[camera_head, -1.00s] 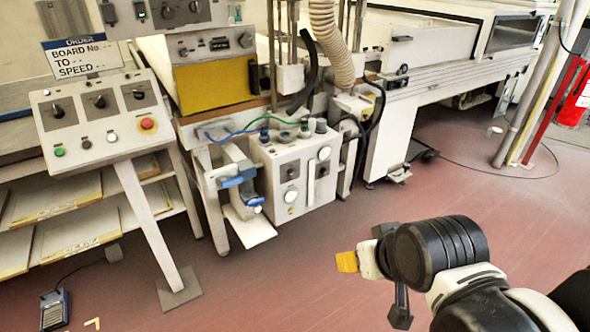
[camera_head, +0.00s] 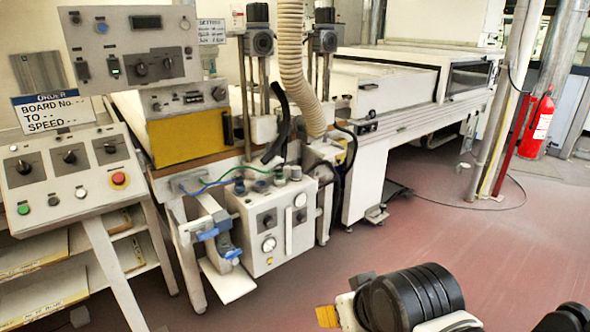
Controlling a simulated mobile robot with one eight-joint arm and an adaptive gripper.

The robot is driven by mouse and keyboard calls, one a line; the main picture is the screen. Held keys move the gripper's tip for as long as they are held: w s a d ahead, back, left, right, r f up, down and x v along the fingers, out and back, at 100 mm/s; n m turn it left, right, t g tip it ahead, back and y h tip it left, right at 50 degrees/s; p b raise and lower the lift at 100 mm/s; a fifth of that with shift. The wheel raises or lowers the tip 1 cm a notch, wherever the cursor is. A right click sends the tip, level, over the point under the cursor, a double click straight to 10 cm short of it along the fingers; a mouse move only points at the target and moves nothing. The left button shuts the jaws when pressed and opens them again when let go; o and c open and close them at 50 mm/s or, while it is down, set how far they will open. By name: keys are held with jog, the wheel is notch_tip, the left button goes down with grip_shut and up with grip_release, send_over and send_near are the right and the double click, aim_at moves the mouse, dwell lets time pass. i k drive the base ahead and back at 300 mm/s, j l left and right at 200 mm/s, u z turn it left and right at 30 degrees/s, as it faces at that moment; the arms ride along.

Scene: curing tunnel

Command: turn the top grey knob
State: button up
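The white floor-level box (camera_head: 250,210) beside the machine has dark grey knobs or fittings on top, among them one at its left (camera_head: 240,187) and one at its right (camera_head: 296,172). Its front carries a dark knob (camera_head: 267,219) above a round white gauge (camera_head: 269,244), and another dark knob (camera_head: 300,216) at right. I cannot tell which is the top grey knob. My gripper (camera_head: 335,314) is at the bottom edge, low and right of the box, apart from every knob. Its yellow-orange tip shows; the rest is cut off or hidden, and nothing held is visible.
A sloped control panel (camera_head: 85,185) with three dark knobs and a red button stands left. An upper panel (camera_head: 120,50) has more knobs. A ribbed hose (camera_head: 297,75) hangs above the box. A red extinguisher (camera_head: 541,128) stands far right. The reddish floor (camera_head: 400,235) ahead is clear.

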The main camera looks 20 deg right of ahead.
aim_at(296, 171)
jog(key=i+j+z, duration=0.9)
jog(key=j, duration=0.2)
jog(key=j+z, duration=0.2)
jog(key=i+j+z, duration=0.25)
jog(key=j, duration=0.25)
jog(key=j+z, duration=0.2)
jog(key=j, duration=0.15)
